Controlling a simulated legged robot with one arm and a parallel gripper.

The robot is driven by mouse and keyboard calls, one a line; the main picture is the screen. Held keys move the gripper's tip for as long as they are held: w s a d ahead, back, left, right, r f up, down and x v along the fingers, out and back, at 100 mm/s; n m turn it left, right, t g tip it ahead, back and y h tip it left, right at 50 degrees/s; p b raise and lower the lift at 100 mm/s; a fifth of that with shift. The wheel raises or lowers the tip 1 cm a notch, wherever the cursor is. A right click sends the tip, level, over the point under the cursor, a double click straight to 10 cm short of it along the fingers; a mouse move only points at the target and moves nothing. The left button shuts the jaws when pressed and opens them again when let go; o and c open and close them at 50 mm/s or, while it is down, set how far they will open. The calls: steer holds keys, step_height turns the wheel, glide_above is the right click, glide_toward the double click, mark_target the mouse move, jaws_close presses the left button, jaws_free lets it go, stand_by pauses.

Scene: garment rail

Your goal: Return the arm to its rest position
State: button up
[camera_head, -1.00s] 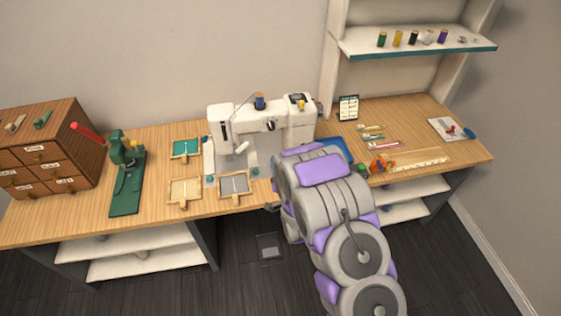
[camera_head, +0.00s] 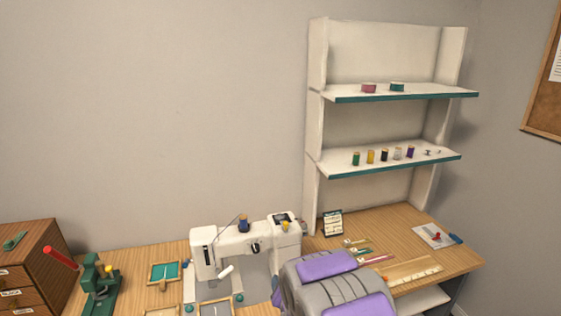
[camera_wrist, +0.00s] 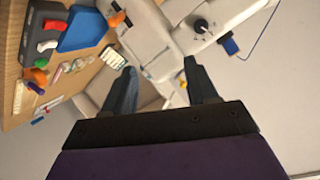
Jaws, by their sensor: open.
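My arm (camera_head: 335,280), grey with purple panels, rises from the bottom of the head view in front of the wooden table. My gripper (camera_wrist: 160,78) shows in the wrist view with its two dark fingers spread apart and nothing between them. The gripper itself is hidden or out of frame in the head view. A white sewing machine (camera_head: 245,247) stands on the table just left of the arm. It also shows beyond the fingers in the wrist view (camera_wrist: 152,38).
A white shelf unit (camera_head: 390,88) with thread spools stands at the back right. A wooden drawer cabinet (camera_head: 25,262) and a green press (camera_head: 97,283) are at the left. A ruler (camera_head: 415,275) lies right of the arm. The wall above the table's left half is clear.

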steer(key=s+d+r+n+g+h, duration=0.1)
steer(key=s+d+r+g, duration=0.3)
steer(key=s, duration=0.3)
steer(key=s+d+r+n+g+h, duration=0.1)
steer(key=s+d+r+g, duration=0.25)
steer(key=s, duration=0.45)
steer(key=s+d+r+g, duration=0.1)
steer(key=s+r+g, duration=0.1)
steer(key=s, duration=0.8)
steer(key=s+d+r+n+g+b, duration=0.1)
steer(key=s+d+r+g, duration=0.1)
steer(key=s, duration=0.8)
steer(key=s+d+r+n+g, duration=0.1)
steer(key=s+d+r+g, duration=0.1)
steer(key=s, duration=0.8)
steer(key=shift+s+r+g, duration=0.4)
steer(key=shift+r+g, duration=0.35)
steer(key=shift+r, duration=0.15)
